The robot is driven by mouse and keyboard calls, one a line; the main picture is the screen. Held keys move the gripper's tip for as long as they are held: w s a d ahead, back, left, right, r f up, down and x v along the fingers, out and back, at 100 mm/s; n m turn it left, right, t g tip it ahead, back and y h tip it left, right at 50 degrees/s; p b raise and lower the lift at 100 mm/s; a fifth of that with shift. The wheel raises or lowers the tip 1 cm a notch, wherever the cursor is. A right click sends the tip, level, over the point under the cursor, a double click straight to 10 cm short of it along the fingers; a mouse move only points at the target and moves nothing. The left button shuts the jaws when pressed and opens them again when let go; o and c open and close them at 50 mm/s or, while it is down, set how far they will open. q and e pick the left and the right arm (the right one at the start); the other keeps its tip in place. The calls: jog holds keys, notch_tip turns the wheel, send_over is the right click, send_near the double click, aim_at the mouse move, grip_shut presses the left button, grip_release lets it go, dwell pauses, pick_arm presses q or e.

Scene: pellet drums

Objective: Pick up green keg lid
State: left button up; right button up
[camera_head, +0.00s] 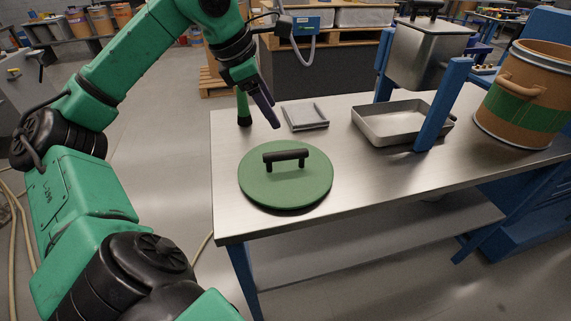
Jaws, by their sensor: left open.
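The green keg lid (310,186) lies flat near the left front corner of the steel table. It is round, with a black bar handle (285,157) standing on its top. My left gripper (270,110) is above and behind the lid, in the air, with its dark fingers pointing down toward the table. It is open, empty and apart from the handle. The keg (515,112), brown with a green band, stands at the right end of the table. My right gripper is not in view.
A steel tray (375,137) sits under a metal hopper (425,58) on blue posts. The steel table (400,178) is bare right of the lid.

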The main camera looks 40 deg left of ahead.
aim_at(290, 152)
pick_arm(q)
jog(key=x, duration=1)
jog(key=b+x, duration=0.1)
jog(key=x, duration=0.5)
jog(key=shift+s+a+f, duration=0.3)
jog(key=shift+s, duration=0.1)
jog(key=shift+w+f, duration=0.2)
jog(key=shift+f, duration=0.25)
jog(key=shift+r, duration=0.1)
grip_shut()
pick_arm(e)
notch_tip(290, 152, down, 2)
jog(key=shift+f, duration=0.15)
